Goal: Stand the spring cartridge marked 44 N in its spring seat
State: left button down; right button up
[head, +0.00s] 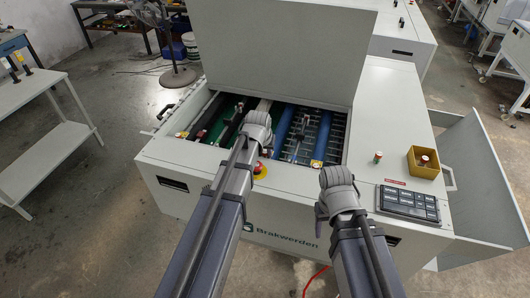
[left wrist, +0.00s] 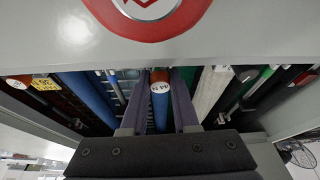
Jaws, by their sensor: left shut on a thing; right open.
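The spring cartridge marked 44 N (left wrist: 160,88) shows in the left wrist view with a round white label, an orange-red top and a blue body. My left gripper (left wrist: 159,95) is shut on it, one finger on each side. In the head view my left gripper (head: 262,112) is over the machine's open bay, and the cartridge is hidden by the arm. My right gripper (head: 337,178) is open over the machine's front top edge, its fingers mostly hidden by the wrist. I cannot make out the spring seat for certain.
The bay holds blue rollers (head: 286,125) and a green strip (head: 216,124); its raised lid (head: 285,50) stands behind. A red button (head: 259,168) is at the front edge. A small red-and-green cylinder (head: 377,157), a yellow box (head: 423,163) and a keypad (head: 408,202) are at right.

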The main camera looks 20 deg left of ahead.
pick_arm(q)
jog(key=shift+f, duration=0.35)
jog(key=c, duration=0.6)
grip_release()
jog(key=shift+r, duration=0.1)
jog(key=p+v, duration=0.7)
jog(key=v, duration=0.1)
